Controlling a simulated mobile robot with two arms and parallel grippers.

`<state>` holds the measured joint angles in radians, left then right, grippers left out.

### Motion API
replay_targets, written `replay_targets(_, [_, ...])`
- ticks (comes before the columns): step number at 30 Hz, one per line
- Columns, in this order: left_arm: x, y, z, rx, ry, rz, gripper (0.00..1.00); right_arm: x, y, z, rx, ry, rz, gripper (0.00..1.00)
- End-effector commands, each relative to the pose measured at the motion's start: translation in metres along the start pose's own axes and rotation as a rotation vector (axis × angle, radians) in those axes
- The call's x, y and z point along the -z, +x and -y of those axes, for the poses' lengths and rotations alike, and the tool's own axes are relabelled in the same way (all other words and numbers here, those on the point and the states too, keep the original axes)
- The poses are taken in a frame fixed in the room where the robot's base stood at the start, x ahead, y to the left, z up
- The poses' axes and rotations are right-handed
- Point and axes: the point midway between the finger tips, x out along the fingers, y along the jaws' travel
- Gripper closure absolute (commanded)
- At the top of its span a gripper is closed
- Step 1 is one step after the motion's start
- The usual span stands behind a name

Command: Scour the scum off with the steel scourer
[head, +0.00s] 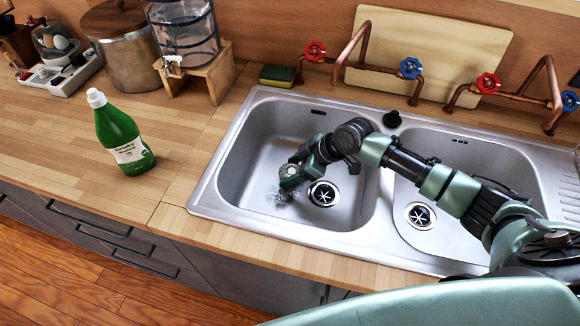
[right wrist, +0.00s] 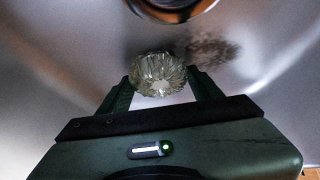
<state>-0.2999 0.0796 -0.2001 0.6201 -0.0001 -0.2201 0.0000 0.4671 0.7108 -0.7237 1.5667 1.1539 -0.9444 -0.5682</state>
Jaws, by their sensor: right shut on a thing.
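My right gripper (head: 291,181) reaches down into the left sink basin (head: 258,138). It is shut on the steel scourer (head: 285,170), a shiny ball of metal coils. In the right wrist view the scourer (right wrist: 159,73) sits between the two fingers, close to the basin's surface; I cannot tell whether it touches. A dark speckled patch of scum (right wrist: 212,49) lies on the steel just right of the scourer there. My left gripper is out of view.
A green bottle (head: 122,138) stands on the wooden counter left of the sink. A sponge (head: 277,76) lies behind the sink. Copper taps (head: 350,50) rise along the back. My right arm crosses the right basin (head: 430,158). The counter between bottle and sink is clear.

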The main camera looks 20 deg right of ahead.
Motion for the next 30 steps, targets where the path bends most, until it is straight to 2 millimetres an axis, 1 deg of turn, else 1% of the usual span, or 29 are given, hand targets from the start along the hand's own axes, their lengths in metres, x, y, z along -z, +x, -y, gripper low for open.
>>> replay_targets(1, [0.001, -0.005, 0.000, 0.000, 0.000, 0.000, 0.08, 0.001, -0.001, 0.005, 0.004, 0.001, 0.001, 0.68])
replay_targets(6, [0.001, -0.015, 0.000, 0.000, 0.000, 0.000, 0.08, 0.000, -0.001, 0.018, 0.005, 0.000, 0.002, 0.68])
replay_targets(12, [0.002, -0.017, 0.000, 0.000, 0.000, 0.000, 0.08, -0.001, 0.001, 0.023, 0.003, 0.000, 0.001, 0.68])
replay_targets(21, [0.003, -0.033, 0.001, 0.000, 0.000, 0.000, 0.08, 0.000, 0.000, 0.043, 0.006, 0.001, 0.003, 0.68])
replay_targets(26, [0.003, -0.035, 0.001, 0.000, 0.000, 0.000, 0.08, -0.001, 0.001, 0.047, 0.005, 0.002, 0.003, 0.68])
replay_targets(30, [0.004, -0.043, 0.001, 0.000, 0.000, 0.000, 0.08, 0.000, -0.001, 0.054, 0.006, 0.001, 0.004, 0.68])
